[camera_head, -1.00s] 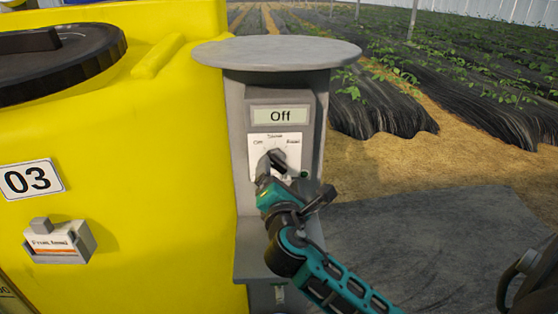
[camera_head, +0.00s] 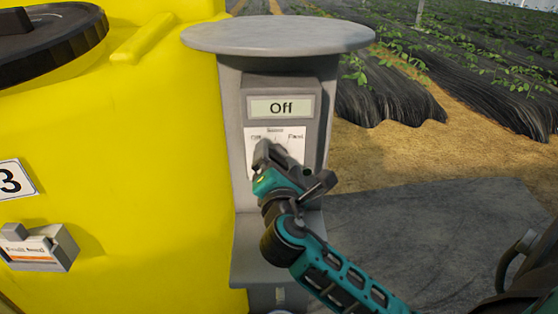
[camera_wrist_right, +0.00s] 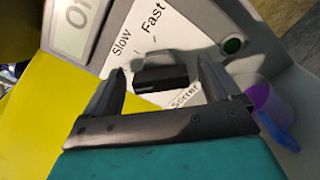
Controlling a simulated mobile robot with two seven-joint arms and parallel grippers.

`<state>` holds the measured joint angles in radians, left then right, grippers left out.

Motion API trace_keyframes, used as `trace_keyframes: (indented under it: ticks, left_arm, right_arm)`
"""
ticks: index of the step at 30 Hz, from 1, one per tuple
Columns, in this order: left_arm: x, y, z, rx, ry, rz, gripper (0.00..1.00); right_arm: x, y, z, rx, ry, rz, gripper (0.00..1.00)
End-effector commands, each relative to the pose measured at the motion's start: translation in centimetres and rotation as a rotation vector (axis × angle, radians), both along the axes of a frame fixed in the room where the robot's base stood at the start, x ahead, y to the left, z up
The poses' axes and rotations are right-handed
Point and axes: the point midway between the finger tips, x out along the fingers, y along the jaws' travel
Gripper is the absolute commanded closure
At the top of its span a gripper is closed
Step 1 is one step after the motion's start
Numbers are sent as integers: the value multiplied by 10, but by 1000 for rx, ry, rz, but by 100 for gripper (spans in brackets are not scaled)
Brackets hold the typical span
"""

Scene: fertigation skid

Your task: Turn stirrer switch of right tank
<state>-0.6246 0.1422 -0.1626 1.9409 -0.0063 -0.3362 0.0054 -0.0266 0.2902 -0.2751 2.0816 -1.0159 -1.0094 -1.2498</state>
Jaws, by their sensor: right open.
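The stirrer switch is a dark knob (camera_wrist_right: 163,74) on a white dial plate (camera_head: 293,142) marked Off, Slow and Fast. In the head view my right gripper (camera_head: 266,152) is in front of the dial and hides most of the knob. In the right wrist view the right gripper (camera_wrist_right: 160,70) is open, with one finger on each side of the knob. Small gaps show between the fingers and the knob. My left gripper is not in view.
A yellow tank (camera_head: 140,150) with a black lid (camera_head: 50,45) stands left of the box. A round grey plate (camera_head: 278,37) overhangs the box. Open ground lies to the right.

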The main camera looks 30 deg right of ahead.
Motion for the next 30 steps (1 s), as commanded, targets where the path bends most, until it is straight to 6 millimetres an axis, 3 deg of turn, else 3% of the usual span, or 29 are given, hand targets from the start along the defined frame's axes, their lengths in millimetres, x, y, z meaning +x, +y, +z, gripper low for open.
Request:
trace_keyframes:
  ticks: [7, 24, 30]
  left_arm:
    - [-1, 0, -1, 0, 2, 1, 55]
    - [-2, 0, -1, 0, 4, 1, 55]
    - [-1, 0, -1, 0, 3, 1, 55]
  right_arm:
    - [0, 0, 0, 0, 0, 0, 11]
    - [0, 0, 0, 0, 0, 0, 65]
    - [0, 0, 0, 11, -6, -1, 66]
